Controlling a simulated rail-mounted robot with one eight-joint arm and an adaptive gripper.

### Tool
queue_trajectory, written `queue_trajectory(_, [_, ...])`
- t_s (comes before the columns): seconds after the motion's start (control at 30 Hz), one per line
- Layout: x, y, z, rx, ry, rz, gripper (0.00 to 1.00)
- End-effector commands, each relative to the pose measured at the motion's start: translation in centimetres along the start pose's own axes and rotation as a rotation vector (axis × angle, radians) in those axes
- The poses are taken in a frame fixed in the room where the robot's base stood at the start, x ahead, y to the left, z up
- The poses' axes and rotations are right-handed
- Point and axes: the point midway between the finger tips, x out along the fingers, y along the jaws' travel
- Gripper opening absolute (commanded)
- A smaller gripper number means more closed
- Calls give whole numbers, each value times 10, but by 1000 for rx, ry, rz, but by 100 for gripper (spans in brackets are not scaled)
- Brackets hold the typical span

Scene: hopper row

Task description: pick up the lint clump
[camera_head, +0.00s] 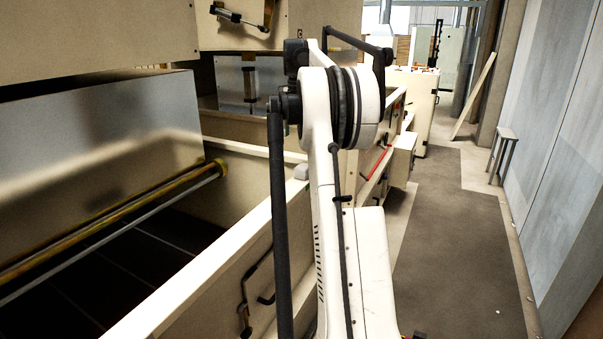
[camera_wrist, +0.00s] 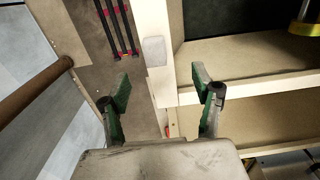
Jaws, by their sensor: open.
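A small pale grey lump, which looks like the lint clump (camera_wrist: 154,51), sits on the cream top edge of a hopper wall (camera_wrist: 151,20) in the wrist view. It also shows in the head view (camera_head: 301,172), on the ledge just left of my arm. My gripper (camera_wrist: 161,90) is open and empty in the wrist view, its green fingers spread on either side of the wall's line. The lump lies beyond the fingertips, roughly centred between them, and apart from them. My gripper cannot be made out in the head view.
Open hopper bays with cream walls lie left of my arm. A brass-coloured roller bar (camera_head: 120,222) crosses the near bay. A dark floor mat (camera_head: 455,250) runs along the clear aisle on the right, with a small stool (camera_head: 505,140) by the wall.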

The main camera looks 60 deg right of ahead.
Motion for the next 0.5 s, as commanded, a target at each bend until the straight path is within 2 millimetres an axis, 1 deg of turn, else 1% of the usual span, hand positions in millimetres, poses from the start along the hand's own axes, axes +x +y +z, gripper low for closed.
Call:
queue_trajectory(0.03, [2, 3, -6, 12, -4, 3, 62])
queue_trajectory(0.1, [6, 6, -10, 22, -8, 5, 62])
queue_trajectory(0.23, [18, 7, -12, 27, -10, 7, 62])
queue_trajectory(0.5, [62, 8, -11, 26, -9, 6, 62])
